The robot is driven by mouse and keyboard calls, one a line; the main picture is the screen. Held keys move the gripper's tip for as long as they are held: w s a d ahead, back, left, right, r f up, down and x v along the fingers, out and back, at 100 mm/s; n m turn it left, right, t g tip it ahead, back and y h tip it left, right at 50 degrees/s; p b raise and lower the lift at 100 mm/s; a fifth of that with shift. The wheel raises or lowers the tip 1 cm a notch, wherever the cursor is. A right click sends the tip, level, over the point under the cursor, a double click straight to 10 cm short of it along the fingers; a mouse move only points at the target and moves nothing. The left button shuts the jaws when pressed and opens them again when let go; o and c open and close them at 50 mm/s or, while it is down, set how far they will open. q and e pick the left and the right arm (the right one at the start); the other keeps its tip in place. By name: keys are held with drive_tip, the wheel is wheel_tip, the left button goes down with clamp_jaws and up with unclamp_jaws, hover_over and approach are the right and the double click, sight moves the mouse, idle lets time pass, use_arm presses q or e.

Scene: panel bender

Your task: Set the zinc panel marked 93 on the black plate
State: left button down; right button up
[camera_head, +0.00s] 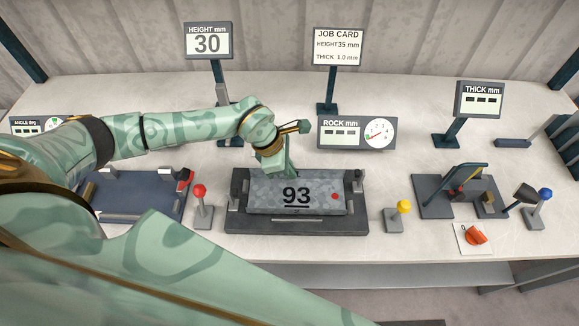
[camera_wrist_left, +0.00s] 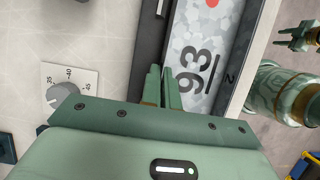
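The grey mottled zinc panel (camera_head: 318,194) bears a black underlined 93 and a red dot. It lies over the black plate (camera_head: 240,224) at the middle of the bench, between small dark posts. My left gripper (camera_head: 275,168) points down at the panel's back edge. In the left wrist view, the fingers (camera_wrist_left: 162,87) are close together, with the panel's (camera_wrist_left: 200,60) long edge running between them; the tips are partly hidden. Whether the panel fully rests on the plate is unclear.
A red-knobbed lever (camera_head: 200,205) and a yellow-knobbed lever (camera_head: 397,214) flank the plate. A blue plate (camera_head: 130,200) lies left, partly behind my arm. The ROCK gauge (camera_head: 357,132) and sign stands are behind. A clamp device (camera_head: 462,192) stands right.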

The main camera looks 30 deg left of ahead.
use_arm(q)
drive_tip(key=shift+f, duration=0.35)
drive_tip(key=c, duration=1.6)
unclamp_jaws()
drive_tip(key=shift+r, duration=0.1)
drive_tip(key=v, duration=1.6)
drive_tip(key=shift+r, duration=0.1)
